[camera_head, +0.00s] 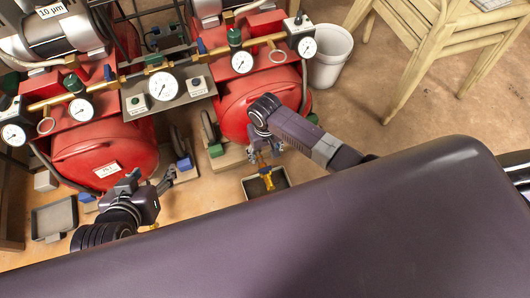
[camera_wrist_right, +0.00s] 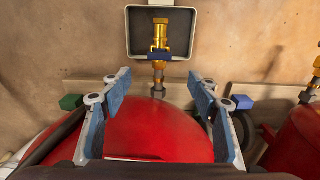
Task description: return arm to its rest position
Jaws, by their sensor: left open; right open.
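My right arm (camera_head: 300,130) reaches in from the right in the head view, bent downward at its wrist. My right gripper (camera_head: 265,158) points down beside the right red tank (camera_head: 258,98). In the right wrist view the right gripper (camera_wrist_right: 158,90) has its two blue-padded fingers wide apart with nothing between them. A brass fitting with a blue part (camera_wrist_right: 160,38) lies beyond the fingertips at a grey tray (camera_wrist_right: 137,50). My left gripper (camera_head: 150,186) is open and empty in front of the left red tank (camera_head: 105,153), low at the left.
Brass pipes with several pressure gauges (camera_head: 163,86) run above the tanks. An empty grey tray (camera_head: 55,218) lies on the floor at the left. A white bucket (camera_head: 329,58) and a wooden chair (camera_head: 432,48) stand at the right. The floor (camera_head: 400,130) between chair and my body is clear.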

